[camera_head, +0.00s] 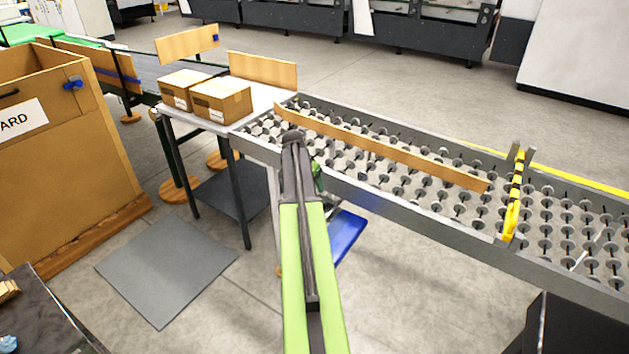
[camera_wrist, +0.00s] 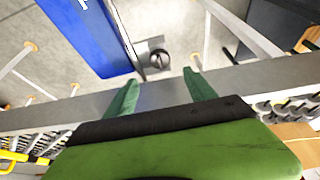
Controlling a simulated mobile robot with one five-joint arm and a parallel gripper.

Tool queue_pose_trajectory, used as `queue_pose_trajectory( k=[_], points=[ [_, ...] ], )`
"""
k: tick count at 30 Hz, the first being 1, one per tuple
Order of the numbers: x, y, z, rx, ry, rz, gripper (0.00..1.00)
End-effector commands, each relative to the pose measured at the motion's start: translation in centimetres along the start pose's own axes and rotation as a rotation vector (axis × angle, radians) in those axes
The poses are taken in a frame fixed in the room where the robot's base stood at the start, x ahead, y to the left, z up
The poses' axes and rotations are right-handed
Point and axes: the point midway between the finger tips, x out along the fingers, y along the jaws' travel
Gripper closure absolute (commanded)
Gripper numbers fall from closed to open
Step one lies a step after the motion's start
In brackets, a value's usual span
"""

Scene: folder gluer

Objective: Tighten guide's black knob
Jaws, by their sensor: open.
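A long wooden guide bar (camera_head: 385,147) lies across the roller conveyor in the head view. I cannot make out a black knob on it there; my arm covers part of the conveyor's near side. In the wrist view a small dark round wheel or knob (camera_wrist: 160,60) shows beside a grey plate, beyond my fingertips; I cannot tell whether it belongs to the guide. My gripper (camera_wrist: 160,77) is open and empty, its green fingers apart near the conveyor's grey side rail (camera_wrist: 60,112). In the head view my gripper is mostly hidden behind the arm's end.
The roller conveyor (camera_head: 560,215) runs to the right, with a yellow clamp-like part (camera_head: 514,200) across it. Two cardboard boxes (camera_head: 222,100) sit on the table at its left end. A blue panel (camera_head: 346,237) stands below the conveyor. A large brown carton (camera_head: 60,175) is at left.

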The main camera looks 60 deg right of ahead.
Motion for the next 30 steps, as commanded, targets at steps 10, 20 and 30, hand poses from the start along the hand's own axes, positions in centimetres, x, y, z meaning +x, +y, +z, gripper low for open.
queue_pose_trajectory(
  k=[10, 20, 30],
  points=[
    [-7.4, 0.1, -0.1, 0.000, -0.001, 0.001, 0.36],
    [-7.2, 0.0, 0.0, 0.000, 0.000, 0.001, 0.36],
    [-8.4, -3.9, 3.0, -0.061, -0.001, -0.025, 0.36]
  ],
)
